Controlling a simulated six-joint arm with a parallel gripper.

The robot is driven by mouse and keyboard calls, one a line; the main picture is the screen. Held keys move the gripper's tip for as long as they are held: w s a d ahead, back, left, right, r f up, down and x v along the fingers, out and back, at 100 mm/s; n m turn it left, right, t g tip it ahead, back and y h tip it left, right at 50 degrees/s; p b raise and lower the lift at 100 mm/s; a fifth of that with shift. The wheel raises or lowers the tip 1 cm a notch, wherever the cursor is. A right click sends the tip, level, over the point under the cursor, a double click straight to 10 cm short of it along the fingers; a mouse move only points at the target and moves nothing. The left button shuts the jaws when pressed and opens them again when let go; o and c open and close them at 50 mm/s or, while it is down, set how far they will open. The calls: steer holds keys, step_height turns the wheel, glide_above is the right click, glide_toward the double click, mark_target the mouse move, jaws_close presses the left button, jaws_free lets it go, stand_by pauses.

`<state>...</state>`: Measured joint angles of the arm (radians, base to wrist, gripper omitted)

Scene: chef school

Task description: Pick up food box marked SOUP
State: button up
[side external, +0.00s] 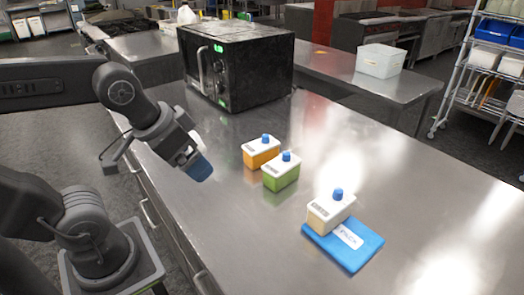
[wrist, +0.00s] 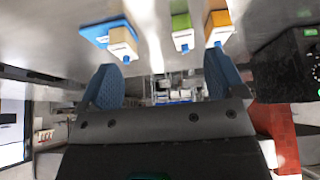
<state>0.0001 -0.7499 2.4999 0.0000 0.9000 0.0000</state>
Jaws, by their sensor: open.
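Three small food boxes with white tops and blue caps stand upright on the steel counter: an orange one (side external: 262,152), a green one (side external: 281,174) and a beige one (side external: 328,214). The beige box stands on a blue mat (side external: 352,256) with a white label. I cannot read which box is marked SOUP. My gripper (side external: 199,168) is raised left of the boxes, apart from them. In the wrist view, which looks upside down, my gripper (wrist: 162,87) has its blue fingers spread with nothing between them. The beige (wrist: 123,42), green (wrist: 182,36) and orange (wrist: 220,27) boxes show beyond it.
A black microwave (side external: 238,65) stands on the counter behind the boxes. A clear bin (side external: 380,60) sits on another counter at the back. The steel counter (side external: 420,200) is clear to the right of the boxes. The orange and green boxes stand close together.

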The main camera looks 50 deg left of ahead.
steer(key=shift+o, duration=0.4)
steer(key=w+a+r+g, duration=0.2)
steer(key=w+a, duration=0.1)
steer(key=w, duration=0.5)
steer(key=w+a+r+g, duration=0.1)
steer(key=w+a+r, duration=0.15)
steer(key=w, duration=0.55)
steer(key=g, duration=0.3)
glide_above(261, 144)
step_height(261, 144, down, 8)
steer(key=shift+m, duration=0.3)
steer(key=f, duration=0.7)
steer(key=shift+w+a+f, duration=0.1)
steer(key=shift+w+f, duration=0.25)
steer(key=shift+f, duration=0.05)
steer(key=shift+s+f, duration=0.15)
steer(key=shift+f, duration=1.25)
steer(key=shift+s+f, duration=0.1)
steer(key=shift+f, duration=1.25)
steer(key=shift+r, duration=0.1)
steer(key=c, duration=1.3)
